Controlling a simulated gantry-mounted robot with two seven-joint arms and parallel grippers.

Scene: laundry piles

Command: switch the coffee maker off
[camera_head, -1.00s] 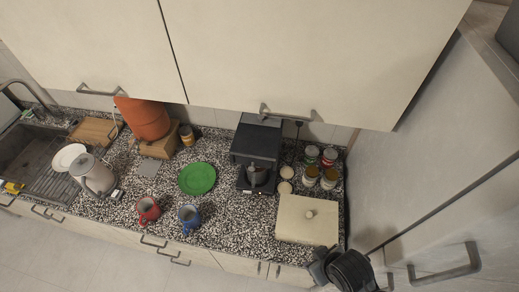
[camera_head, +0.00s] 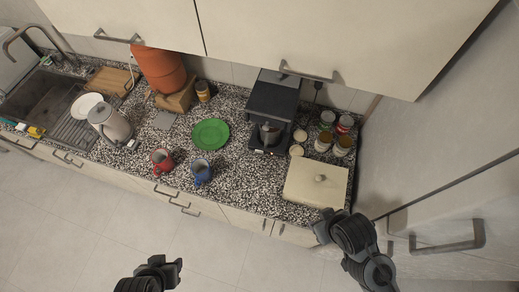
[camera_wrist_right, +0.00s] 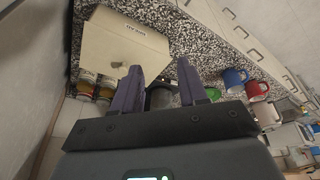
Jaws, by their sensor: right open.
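The black coffee maker (camera_head: 273,104) stands on the granite counter at the back, right of the middle, under the wall cabinets. A glass pot (camera_head: 269,132) sits on its base. The switch is too small to make out. My right gripper (camera_head: 325,226) is at the counter's front right edge, apart from the coffee maker. In the right wrist view my right gripper (camera_wrist_right: 160,85) is open and empty, with the dark pot (camera_wrist_right: 161,98) partly visible beyond its fingers. My left gripper (camera_head: 168,270) is low in front of the counter; its jaw state is unclear.
A cream box with a knob (camera_head: 315,184) lies between my right gripper and the coffee maker. Jars and cans (camera_head: 342,146) stand right of the machine. A green plate (camera_head: 210,133), red mug (camera_head: 162,160) and blue mug (camera_head: 202,172) are left. Overhead cabinets (camera_head: 300,35) overhang the back.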

